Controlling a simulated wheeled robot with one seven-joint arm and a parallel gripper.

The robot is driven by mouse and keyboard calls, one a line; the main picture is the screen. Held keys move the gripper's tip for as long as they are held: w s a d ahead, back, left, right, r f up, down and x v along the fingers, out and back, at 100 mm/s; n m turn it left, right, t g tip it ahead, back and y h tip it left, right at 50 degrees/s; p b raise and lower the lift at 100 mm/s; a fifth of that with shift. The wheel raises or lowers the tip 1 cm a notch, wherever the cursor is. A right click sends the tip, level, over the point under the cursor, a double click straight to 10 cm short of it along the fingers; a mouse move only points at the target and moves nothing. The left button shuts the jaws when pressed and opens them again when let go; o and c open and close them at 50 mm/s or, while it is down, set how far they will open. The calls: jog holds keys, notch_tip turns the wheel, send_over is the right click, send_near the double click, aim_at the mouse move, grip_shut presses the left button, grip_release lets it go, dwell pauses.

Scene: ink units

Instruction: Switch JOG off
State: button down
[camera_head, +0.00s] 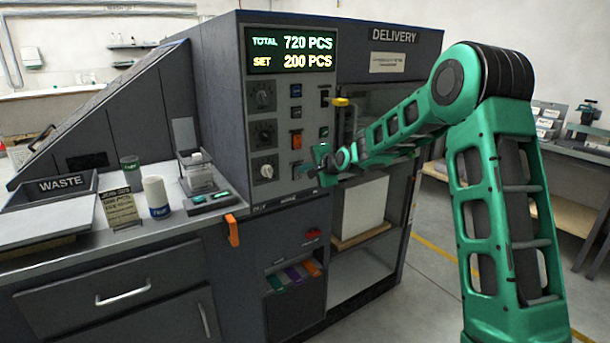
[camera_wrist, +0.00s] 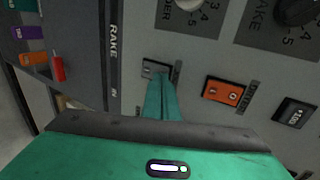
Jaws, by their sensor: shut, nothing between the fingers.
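My gripper (camera_head: 322,158) is at the front panel of the dark grey machine, low in the right-hand column of switches. In the wrist view its green fingers (camera_wrist: 163,98) are shut together and empty. Their tips are at a small grey switch (camera_wrist: 154,70) and partly cover it; I cannot tell whether they touch it. No JOG label is readable, and the grey switch's position cannot be made out. An orange rocker switch (camera_wrist: 224,92) sits beside it in the wrist view; it also shows in the head view (camera_head: 297,140), above my gripper.
Dials (camera_head: 264,132) line the panel's left side under a lit display (camera_head: 290,52) reading TOTAL 720 and SET 200. A yellow-topped lever (camera_head: 341,102) stands right of the panel. A waste tray (camera_head: 60,190) and a white bottle (camera_head: 157,197) are on the left counter.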

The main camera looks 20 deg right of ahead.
jog(key=shift+w+a+r, duration=0.35)
jog(key=shift+w+a, duration=0.15)
jog(key=shift+a, duration=0.1)
jog(key=shift+r, duration=0.1)
jog(key=shift+d+r, duration=0.3)
jog(key=shift+r, duration=0.3)
jog(key=shift+d, duration=0.1)
